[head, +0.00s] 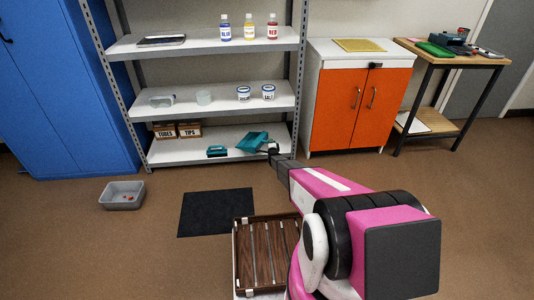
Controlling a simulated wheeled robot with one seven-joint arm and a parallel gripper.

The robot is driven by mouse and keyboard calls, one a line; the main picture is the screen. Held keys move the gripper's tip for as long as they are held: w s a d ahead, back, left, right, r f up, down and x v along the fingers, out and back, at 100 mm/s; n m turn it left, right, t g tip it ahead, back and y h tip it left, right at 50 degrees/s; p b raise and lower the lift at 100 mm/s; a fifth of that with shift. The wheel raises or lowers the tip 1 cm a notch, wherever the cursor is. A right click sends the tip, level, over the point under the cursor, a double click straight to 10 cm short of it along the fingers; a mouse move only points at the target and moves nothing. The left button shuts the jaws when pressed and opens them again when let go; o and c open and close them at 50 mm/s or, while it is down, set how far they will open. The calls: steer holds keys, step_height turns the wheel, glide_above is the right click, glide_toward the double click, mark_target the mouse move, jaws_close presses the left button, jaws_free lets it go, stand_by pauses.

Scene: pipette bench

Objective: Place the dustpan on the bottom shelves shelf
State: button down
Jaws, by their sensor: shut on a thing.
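The teal dustpan (251,142) shows at the right part of the bottom shelf (186,152) of the grey metal shelves. My gripper (271,150) is at the dustpan's right end, shut on its dark handle, at the right front of the bottom shelf. The pan part points left and looks slightly tilted. I cannot tell whether it rests on the shelf board or is just above it. My arm reaches forward from the lower right, and the fingertips are small and partly hidden.
A teal brush (217,151) lies left of the dustpan, and small boxes (178,131) stand at the back left. The right shelf post (299,80) is close to my arm. An orange cabinet (340,110) stands right. A grey bin (122,196) and dark mat (215,212) are on the floor.

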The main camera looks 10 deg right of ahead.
step_height(320, 180, down, 8)
steer(key=shift+r, duration=0.15)
stand_by(0.4)
steer(key=c, duration=1)
jaws_free()
steer(key=shift+s, duration=0.1)
